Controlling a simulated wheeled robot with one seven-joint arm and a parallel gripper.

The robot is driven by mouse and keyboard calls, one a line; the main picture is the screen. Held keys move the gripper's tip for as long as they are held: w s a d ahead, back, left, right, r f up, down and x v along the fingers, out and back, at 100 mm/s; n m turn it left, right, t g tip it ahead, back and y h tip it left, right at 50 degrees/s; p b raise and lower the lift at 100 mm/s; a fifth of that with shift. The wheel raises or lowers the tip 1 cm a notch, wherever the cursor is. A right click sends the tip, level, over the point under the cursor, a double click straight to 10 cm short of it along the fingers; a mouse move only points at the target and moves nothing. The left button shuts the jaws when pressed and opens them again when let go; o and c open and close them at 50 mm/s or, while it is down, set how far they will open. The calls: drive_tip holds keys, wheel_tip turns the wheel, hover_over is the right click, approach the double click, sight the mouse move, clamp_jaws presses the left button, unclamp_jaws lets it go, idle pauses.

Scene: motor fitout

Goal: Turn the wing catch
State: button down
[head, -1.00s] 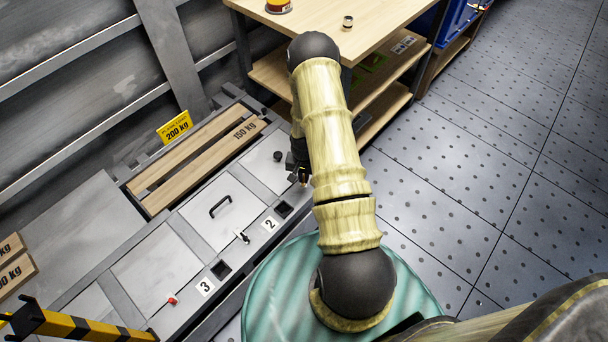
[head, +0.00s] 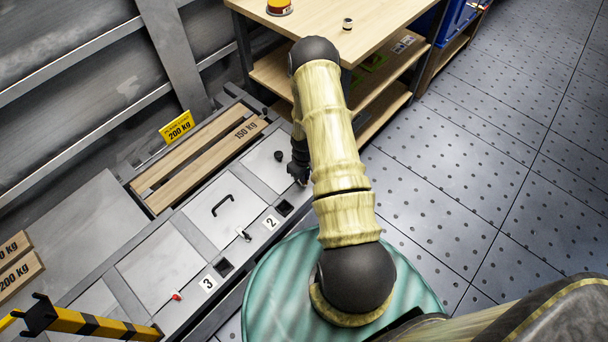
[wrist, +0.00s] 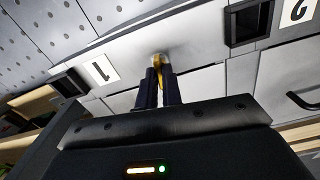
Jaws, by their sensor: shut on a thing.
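The catch sits on the grey panel beside the label 1 in the wrist view. The fingers cover much of it, so its exact angle is hard to tell. In the head view my gripper (head: 299,178) is down at the far end of the panel row, and the catch there is hidden behind it.
A catch (head: 244,235) stands by label 2 and a red-tipped one (head: 176,296) by label 3. A black handle (head: 222,205) rises from a hatch lid. A wooden workbench (head: 345,30) stands behind my arm. Open floor (head: 480,150) lies right.

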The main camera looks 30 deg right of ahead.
drive_tip(key=shift+w+n, duration=0.15)
drive_tip(key=shift+n, duration=0.55)
drive_tip(key=c, duration=1.6)
unclamp_jaws()
drive_tip(key=shift+o, duration=0.2)
wheel_tip(320, 180, up, 17)
drive_tip(key=p, duration=0.2)
drive_tip(key=shift+r+p, duration=0.2)
drive_tip(key=shift+p, duration=0.15)
drive_tip(key=shift+a, duration=0.1)
